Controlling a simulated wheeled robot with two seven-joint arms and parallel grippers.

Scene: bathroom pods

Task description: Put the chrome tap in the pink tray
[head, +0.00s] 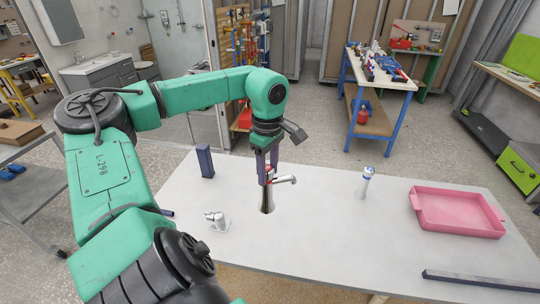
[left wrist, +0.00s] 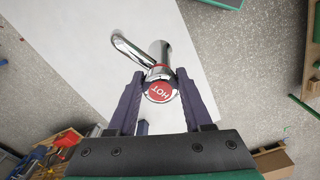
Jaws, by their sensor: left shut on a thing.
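A tall chrome tap (head: 267,198) stands upright at the middle of the white table, under my left gripper. In the left wrist view the chrome tap (left wrist: 160,52) shows its spout and a red cap marked HOT between the fingers. My left gripper (head: 268,172) points down and is shut on the tap's top; the fingers also show in the left wrist view (left wrist: 159,92). I cannot tell whether the tap's base touches the table. The pink tray (head: 458,212) lies empty at the table's right side. My right gripper is not in view.
A short chrome tap (head: 217,222) stands left of the held one. A white and chrome tap with a blue band (head: 365,184) stands between it and the tray. A dark blue block (head: 205,161) stands at the back left. A dark bar (head: 480,283) lies at front right.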

